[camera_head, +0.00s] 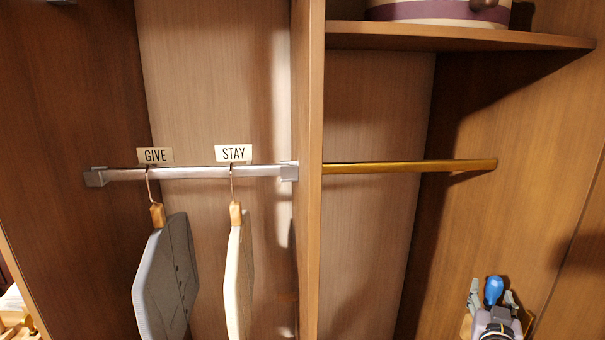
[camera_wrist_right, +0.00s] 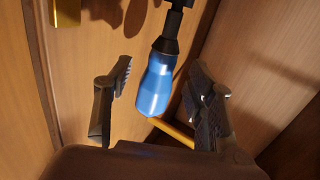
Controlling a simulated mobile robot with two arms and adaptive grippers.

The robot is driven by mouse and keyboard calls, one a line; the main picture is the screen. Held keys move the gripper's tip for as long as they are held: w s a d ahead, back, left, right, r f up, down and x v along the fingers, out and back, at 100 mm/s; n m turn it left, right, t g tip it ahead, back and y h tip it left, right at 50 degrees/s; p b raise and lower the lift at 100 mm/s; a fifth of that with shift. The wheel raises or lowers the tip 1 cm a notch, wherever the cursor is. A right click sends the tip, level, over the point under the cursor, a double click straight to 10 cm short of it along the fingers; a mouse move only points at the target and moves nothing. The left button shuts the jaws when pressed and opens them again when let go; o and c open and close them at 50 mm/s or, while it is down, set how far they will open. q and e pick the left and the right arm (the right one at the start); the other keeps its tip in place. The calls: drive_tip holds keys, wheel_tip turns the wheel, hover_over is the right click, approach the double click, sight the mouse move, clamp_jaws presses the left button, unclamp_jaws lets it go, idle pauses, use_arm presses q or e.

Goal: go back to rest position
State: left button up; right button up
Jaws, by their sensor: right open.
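My right gripper (camera_head: 491,292) is at the lower right of the head view, in front of the closet's right side. Its jaws are open in the right wrist view (camera_wrist_right: 160,75). A blue rounded handle (camera_wrist_right: 157,84) with a black neck stands between the two fingers, with a visible gap to the left finger; whether it touches the right finger I cannot tell. The blue handle (camera_head: 494,288) also shows between the fingers in the head view. My left gripper is not in view.
A silver rail (camera_head: 200,172) holds a grey garment (camera_head: 168,280) under a GIVE tag and a cream garment (camera_head: 238,280) under a STAY tag. A divider (camera_head: 308,200) separates them from an empty brass rail (camera_head: 400,167). A round box (camera_head: 430,12) sits on the shelf.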

drive_tip(key=s+a+f+n+g+y, duration=0.2)
drive_tip(key=s+a+f+g, duration=0.1)
drive_tip(key=s+a+f, duration=0.3)
drive_tip(key=s+a+f+n+g+y, duration=0.15)
drive_tip(key=s+a+f, duration=0.25)
drive_tip(key=s+f, duration=0.45)
drive_tip(key=s+a+f+n+g+y, duration=0.2)
drive_tip(key=s+a+f+g, duration=0.3)
drive_tip(key=s, duration=0.6)
drive_tip(key=s+a+n+g+y, duration=0.2)
drive_tip(key=s+a+g+y, duration=0.1)
drive_tip(key=s+a, duration=0.55)
drive_tip(key=s+d+f, duration=0.1)
drive_tip(key=s+f, duration=0.1)
drive_tip(key=f, duration=1.1)
drive_tip(key=s+d+f, duration=0.1)
drive_tip(key=f, duration=1.3)
drive_tip(key=s+d+f+g, duration=0.2)
drive_tip(key=s+f, duration=1.4)
drive_tip(key=s, duration=0.1)
drive_tip(key=shift+d+h+b, duration=0.35)
drive_tip(key=shift+d+b, duration=0.05)
